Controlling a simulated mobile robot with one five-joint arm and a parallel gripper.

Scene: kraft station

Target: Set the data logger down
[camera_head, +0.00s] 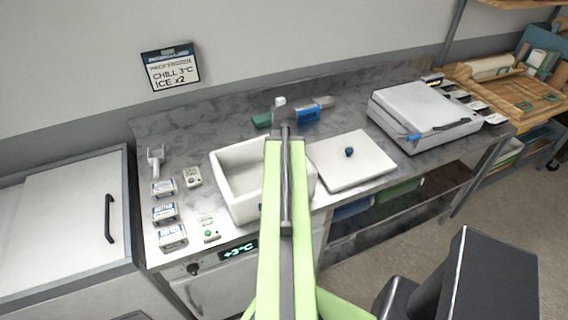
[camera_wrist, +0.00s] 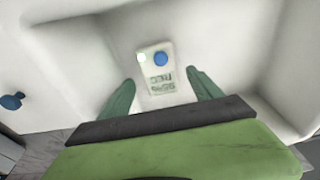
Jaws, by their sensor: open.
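A small white data logger (camera_wrist: 156,75) with a blue button and a small display shows in the wrist view. It lies against the inside of the white box (camera_wrist: 60,45). My gripper (camera_wrist: 161,78) is open, with one green finger on each side of the logger; whether either finger touches it I cannot tell. In the head view the white box (camera_head: 232,200) stands open on the counter, partly behind my green arm. The logger inside it and my fingertips are hidden there.
A white lid (camera_head: 350,172) with a blue knob lies right of the box. Two similar devices (camera_head: 193,177) (camera_head: 210,232), several labelled packs (camera_head: 165,213) and a scoop (camera_head: 155,160) stand left. A grey case (camera_head: 425,112) stands right. The counter's middle back holds blue and green items (camera_head: 307,113).

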